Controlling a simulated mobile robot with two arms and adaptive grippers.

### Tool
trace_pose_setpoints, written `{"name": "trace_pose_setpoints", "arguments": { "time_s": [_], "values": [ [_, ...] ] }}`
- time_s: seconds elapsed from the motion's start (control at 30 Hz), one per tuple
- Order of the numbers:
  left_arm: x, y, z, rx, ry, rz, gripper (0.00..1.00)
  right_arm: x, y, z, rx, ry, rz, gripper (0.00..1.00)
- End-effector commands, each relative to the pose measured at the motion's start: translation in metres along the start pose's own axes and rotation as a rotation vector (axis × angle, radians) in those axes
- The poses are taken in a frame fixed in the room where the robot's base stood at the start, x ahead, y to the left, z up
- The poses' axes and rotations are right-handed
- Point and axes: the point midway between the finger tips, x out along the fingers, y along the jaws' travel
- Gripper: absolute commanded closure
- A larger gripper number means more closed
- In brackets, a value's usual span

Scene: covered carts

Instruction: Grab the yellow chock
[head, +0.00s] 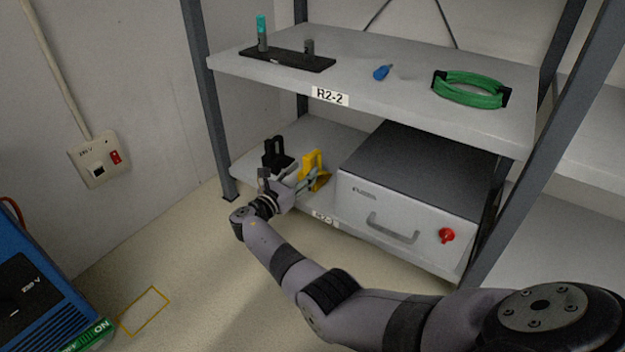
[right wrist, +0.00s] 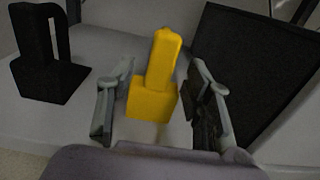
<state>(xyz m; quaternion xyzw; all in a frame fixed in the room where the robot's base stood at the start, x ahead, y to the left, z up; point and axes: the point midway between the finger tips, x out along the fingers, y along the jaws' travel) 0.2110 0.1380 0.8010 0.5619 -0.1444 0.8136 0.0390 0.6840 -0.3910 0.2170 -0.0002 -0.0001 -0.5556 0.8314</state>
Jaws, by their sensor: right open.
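The yellow chock (head: 311,163) stands on the lower shelf (head: 346,207), between a black chock and a grey box. In the right wrist view the yellow chock (right wrist: 154,80) is between the two open fingers, with a gap on each side. My right gripper (head: 301,184) is open at the front of the chock and hides part of it in the head view. In the right wrist view the right gripper (right wrist: 162,108) frames the chock's lower part. My left gripper is not in view.
A black chock (head: 277,155) is left of the yellow one. A grey box (head: 400,200) with a handle and red knob is close on the right. The upper shelf (head: 390,95) overhangs, holding a black tray, blue item and green ring. A grey post (head: 207,100) stands left.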

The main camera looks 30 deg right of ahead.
Motion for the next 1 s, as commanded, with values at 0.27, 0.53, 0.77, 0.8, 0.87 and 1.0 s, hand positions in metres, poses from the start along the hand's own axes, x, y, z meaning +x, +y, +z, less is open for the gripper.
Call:
{"name": "trace_pose_setpoints", "arguments": {
  "time_s": [0.27, 0.53, 0.77, 0.8, 0.87, 1.0],
  "values": [
    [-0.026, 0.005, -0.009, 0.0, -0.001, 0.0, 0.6, 0.04, 0.0, -0.003, 0.0, 0.0, 0.0, 0.53],
    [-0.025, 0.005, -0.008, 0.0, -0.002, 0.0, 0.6, 0.043, 0.0, -0.001, -0.001, 0.0, 0.0, 0.53],
    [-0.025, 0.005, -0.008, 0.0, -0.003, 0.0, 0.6, 0.042, 0.0, -0.001, -0.001, 0.001, 0.0, 0.68],
    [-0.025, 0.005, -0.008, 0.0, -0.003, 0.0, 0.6, 0.042, 0.0, -0.001, -0.001, 0.001, 0.0, 0.71],
    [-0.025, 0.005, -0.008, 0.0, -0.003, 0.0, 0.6, 0.042, 0.0, -0.001, -0.001, 0.001, 0.0, 0.75],
    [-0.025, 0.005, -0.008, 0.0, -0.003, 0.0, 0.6, 0.042, 0.0, -0.001, -0.001, 0.001, 0.0, 0.84]
  ]
}}
